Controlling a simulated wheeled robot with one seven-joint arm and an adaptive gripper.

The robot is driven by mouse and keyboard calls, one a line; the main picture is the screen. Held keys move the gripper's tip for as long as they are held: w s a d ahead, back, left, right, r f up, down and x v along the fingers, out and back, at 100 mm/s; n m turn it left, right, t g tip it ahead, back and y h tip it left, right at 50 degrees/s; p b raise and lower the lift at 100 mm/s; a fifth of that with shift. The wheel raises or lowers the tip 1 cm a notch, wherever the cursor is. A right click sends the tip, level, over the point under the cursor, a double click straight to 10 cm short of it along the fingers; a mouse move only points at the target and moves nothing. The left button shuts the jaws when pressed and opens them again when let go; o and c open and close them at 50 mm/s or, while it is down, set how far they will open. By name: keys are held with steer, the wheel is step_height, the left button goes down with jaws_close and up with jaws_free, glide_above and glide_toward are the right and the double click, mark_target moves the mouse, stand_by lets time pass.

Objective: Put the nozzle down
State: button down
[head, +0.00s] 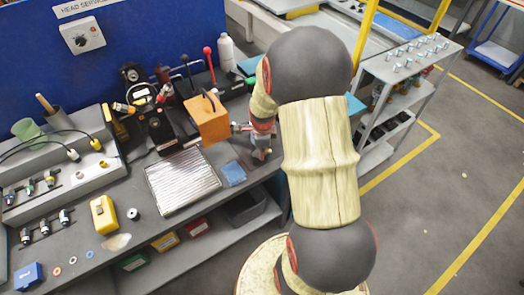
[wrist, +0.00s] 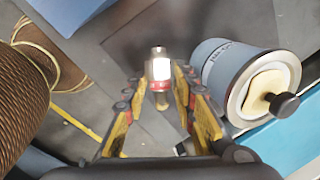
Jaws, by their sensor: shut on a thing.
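The nozzle (wrist: 160,70) shows in the wrist view as a small upright piece with a pale metal top, a white-and-red band and a brass-coloured lower end. My gripper (wrist: 158,88) has its yellow-and-grey fingers closed on either side of it. The nozzle is held near the fingertips. The nozzle is too small to make out there, and my arm hides part of the area.
In the wrist view a blue-grey canister (wrist: 228,65) with a black knob is close on the right, and a brown ribbed cylinder (wrist: 20,95) is on the left.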

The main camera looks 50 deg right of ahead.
steer(key=shift+f, duration=0.2)
steer(key=c, duration=1.5)
jaws_free()
steer(key=shift+o, duration=0.2)
steer(key=shift+r, duration=0.15)
